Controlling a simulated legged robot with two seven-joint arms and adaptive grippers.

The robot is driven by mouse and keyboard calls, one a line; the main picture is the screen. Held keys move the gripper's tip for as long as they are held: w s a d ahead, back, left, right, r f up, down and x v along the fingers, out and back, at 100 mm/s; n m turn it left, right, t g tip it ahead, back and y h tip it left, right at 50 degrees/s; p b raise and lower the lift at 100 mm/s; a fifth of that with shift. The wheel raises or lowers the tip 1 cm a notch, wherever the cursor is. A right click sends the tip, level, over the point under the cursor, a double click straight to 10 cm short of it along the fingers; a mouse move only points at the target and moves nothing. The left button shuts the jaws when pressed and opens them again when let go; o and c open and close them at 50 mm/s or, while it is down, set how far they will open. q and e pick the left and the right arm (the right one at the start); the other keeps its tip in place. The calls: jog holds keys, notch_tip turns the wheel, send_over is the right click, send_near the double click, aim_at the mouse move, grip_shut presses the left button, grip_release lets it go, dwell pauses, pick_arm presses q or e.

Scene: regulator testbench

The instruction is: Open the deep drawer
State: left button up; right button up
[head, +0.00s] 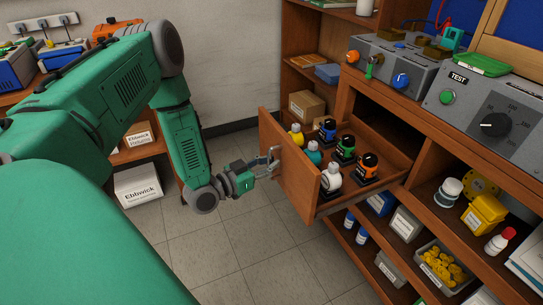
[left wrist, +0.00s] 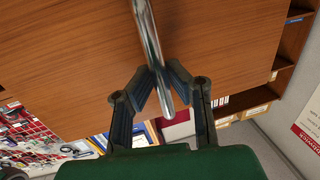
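The deep wooden drawer (head: 296,178) stands pulled well out of the bench in the head view, with several coloured bottles inside. Its metal bar handle (head: 275,158) is on the front panel. My left gripper (head: 266,168) is at this handle, outside the drawer front. In the left wrist view the two dark fingers of the left gripper (left wrist: 160,74) close in from both sides on the shiny handle bar (left wrist: 150,35). The wooden drawer front (left wrist: 75,60) fills much of that view. My right gripper is in neither view.
The bench carries a grey test box (head: 490,118) with a dial. Open shelves below hold a yellow container (head: 483,215) and a bin of yellow parts (head: 440,267). A white box (head: 138,186) stands at left. Tiled floor (head: 240,240) before the drawer is clear.

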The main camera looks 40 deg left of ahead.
pick_arm(q)
jog(key=shift+o, duration=1.1)
jog(key=shift+w, duration=0.15)
jog(key=shift+r, duration=0.1)
jog(key=s+a, duration=0.2)
jog(key=s, duration=0.9)
jog(key=shift+s+a, duration=0.3)
jog(key=shift+s, duration=0.1)
